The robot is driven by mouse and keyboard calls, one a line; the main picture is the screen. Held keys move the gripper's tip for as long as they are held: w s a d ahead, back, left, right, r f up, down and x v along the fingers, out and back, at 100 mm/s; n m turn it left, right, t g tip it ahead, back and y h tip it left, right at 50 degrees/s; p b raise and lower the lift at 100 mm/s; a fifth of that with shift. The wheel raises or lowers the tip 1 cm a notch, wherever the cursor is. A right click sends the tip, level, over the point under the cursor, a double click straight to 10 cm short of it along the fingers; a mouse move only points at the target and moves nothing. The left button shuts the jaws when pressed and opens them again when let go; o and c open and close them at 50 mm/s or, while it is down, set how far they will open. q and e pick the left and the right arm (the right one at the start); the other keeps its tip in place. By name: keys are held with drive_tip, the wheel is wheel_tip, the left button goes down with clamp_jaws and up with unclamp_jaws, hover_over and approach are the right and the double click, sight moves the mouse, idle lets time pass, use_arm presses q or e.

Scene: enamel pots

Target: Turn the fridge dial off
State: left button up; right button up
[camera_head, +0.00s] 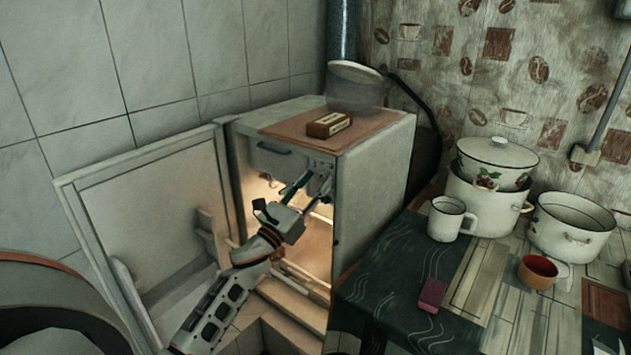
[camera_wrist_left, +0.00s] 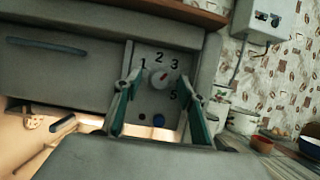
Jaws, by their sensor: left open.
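The fridge (camera_head: 375,190) stands in the corner with its door (camera_head: 150,215) swung open to the left and its inside lit. My left gripper (camera_head: 308,181) is in front of this panel. In the left wrist view my left gripper (camera_wrist_left: 157,84) is open, its green-sided fingers on either side of the dial. Whether they touch it cannot be told. In the head view the dial is too small to make out clearly. My right gripper is not in view.
A brown-and-white box (camera_head: 329,124) and a pale bowl (camera_head: 355,88) are on the fridge top. To the right, a table holds a white mug (camera_head: 447,218), enamel pots (camera_head: 570,225), a red cup (camera_head: 538,271) and a pink block (camera_head: 432,295).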

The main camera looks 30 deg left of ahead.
use_arm(q)
drive_tip(key=shift+w+r, duration=0.1)
drive_tip(key=shift+w, duration=0.15)
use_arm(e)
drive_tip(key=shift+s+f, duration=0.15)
use_arm(q)
drive_tip(key=c, duration=1.1)
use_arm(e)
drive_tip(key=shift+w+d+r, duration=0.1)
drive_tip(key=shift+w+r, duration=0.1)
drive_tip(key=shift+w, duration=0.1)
